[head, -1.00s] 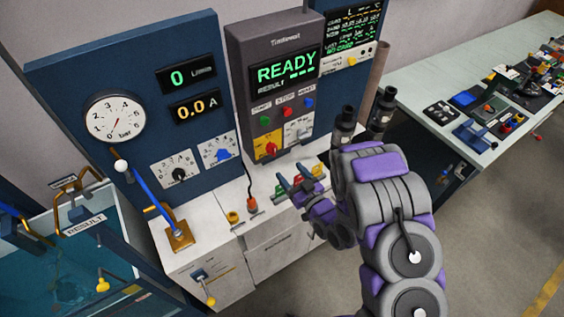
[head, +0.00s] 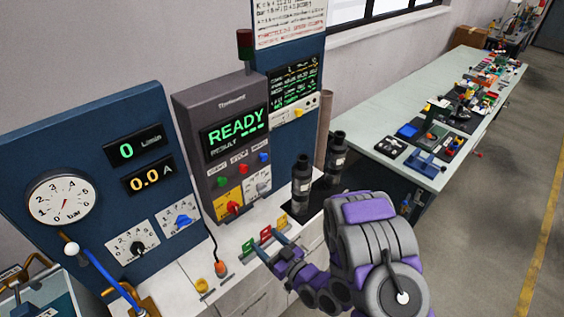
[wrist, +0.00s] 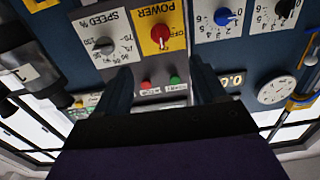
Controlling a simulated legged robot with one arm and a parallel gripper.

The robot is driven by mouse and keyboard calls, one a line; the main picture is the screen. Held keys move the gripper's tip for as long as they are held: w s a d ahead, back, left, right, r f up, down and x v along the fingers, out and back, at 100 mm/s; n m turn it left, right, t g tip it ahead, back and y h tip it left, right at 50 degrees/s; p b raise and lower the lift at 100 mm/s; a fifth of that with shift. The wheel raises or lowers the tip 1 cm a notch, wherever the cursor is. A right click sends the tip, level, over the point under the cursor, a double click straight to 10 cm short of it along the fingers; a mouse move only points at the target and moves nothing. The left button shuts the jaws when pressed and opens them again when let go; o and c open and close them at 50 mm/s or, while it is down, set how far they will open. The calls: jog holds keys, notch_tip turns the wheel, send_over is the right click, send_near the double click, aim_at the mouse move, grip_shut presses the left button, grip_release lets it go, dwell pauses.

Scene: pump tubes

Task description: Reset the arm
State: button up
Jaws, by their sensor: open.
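My gripper (head: 272,247) is low in the middle of the head view, at the end of my purple and grey arm. Its two blue-grey fingers are apart with nothing seen between them. They are close to the small green, red and yellow pieces (head: 265,239) on the white bench top; I cannot tell whether they touch. In the wrist view, which is upside down, the open gripper (wrist: 161,70) faces the panel, with the red knob on the yellow POWER plate (wrist: 157,32) beyond the fingers.
The grey test unit (head: 225,140) reads READY. A blue gauge panel (head: 75,140) stands to its left. Two dark cylinders (head: 302,185) stand on the bench right of the unit. A long table (head: 375,115) with many small items lies at right. Floor at right is clear.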

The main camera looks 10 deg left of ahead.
jog(key=w+d+g+h+b, duration=0.25)
jog(key=w+d+h, duration=0.35)
jog(key=d+h, duration=0.45)
jog(key=s+d+r+m+g+h+b, duration=0.1)
jog(key=s+d+r+m+h, duration=0.15)
jog(key=d, duration=0.45)
jog(key=s+d+r+m+g+h+b, duration=0.1)
jog(key=s+d+r+m+g, duration=0.1)
jog(key=s+d+r, duration=0.3)
jog(key=s+r+m+g+b, duration=0.1)
jog(key=s+r+g, duration=0.3)
jog(key=s, duration=1.1)
jog(key=s+d+r+m+g+b, duration=0.1)
jog(key=s+r+m+g, duration=0.3)
jog(key=s, duration=1.1)
jog(key=shift+s+d+b, duration=0.15)
jog(key=shift+d+b, duration=0.05)
jog(key=shift+b, duration=0.1)
